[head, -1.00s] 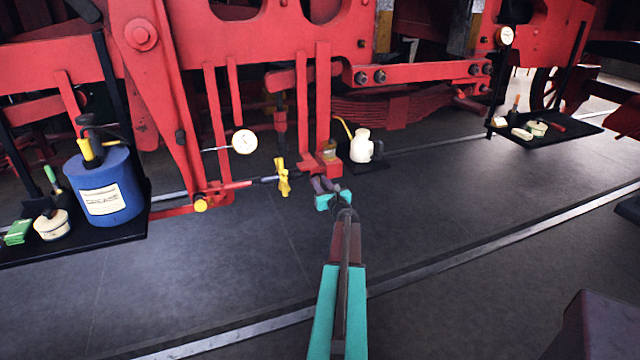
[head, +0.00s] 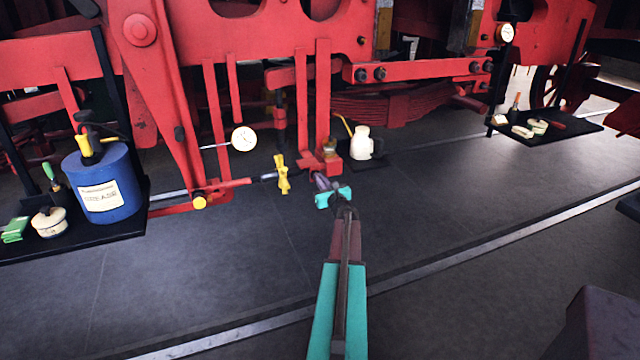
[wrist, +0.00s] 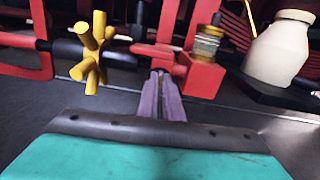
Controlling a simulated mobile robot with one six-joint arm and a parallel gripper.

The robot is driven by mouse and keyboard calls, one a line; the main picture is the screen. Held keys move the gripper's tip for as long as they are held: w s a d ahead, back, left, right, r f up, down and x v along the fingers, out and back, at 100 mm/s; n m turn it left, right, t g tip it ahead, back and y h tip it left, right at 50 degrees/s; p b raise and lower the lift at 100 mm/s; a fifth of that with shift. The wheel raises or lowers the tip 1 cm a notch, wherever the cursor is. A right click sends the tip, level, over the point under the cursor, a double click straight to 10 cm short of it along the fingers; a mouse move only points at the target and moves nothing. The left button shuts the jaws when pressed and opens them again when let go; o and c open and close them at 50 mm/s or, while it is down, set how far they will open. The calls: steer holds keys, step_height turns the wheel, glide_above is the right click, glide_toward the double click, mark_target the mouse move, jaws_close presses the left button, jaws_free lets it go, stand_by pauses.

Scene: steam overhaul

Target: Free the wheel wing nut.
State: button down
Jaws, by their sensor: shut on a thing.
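A yellow spoked handwheel (head: 282,175) sits on a dark and red rod low on the red frame. It also shows at the left of the wrist view (wrist: 92,50). My gripper (head: 320,180), teal with purple fingers, is to the right of the handwheel and apart from it. In the wrist view, the fingertips (wrist: 158,76) are close together just in front of the rod's end, beside a red block (wrist: 201,76). They are shut on a small part that they mostly hide. It may be the wheel wing nut; its shape cannot be made out.
A glass-and-brass cup (wrist: 207,43) stands on the red block. A cream can (head: 362,144) is behind to the right. A dial gauge (head: 244,139) is above the rod. A blue drum (head: 103,187) stands at the left. The floor in front is clear.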

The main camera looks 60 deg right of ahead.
steer(key=shift+w+a+f+n+b, duration=0.1)
steer(key=shift+a+f+n+b, duration=0.1)
steer(key=shift+n+b, duration=0.35)
steer(key=n+b, duration=0.5)
steer(key=b, duration=0.4)
steer(key=n+b, duration=0.5)
steer(key=b, duration=0.4)
steer(key=f+n+b, duration=0.1)
steer(key=n+b, duration=0.5)
steer(key=b, duration=0.4)
steer(key=shift+w+a+f, duration=0.1)
steer(key=shift+w+a, duration=0.25)
steer(key=shift+w, duration=0.05)
steer(key=n+b, duration=0.3)
steer(key=b, duration=0.1)
steer(key=shift+f+b, duration=0.1)
steer(key=shift+b, duration=0.25)
steer(key=shift+n+b, duration=0.35)
steer(key=shift+n, duration=0.1)
steer(key=c, duration=1.9)
jaws_free()
steer(key=shift+s, duration=0.1)
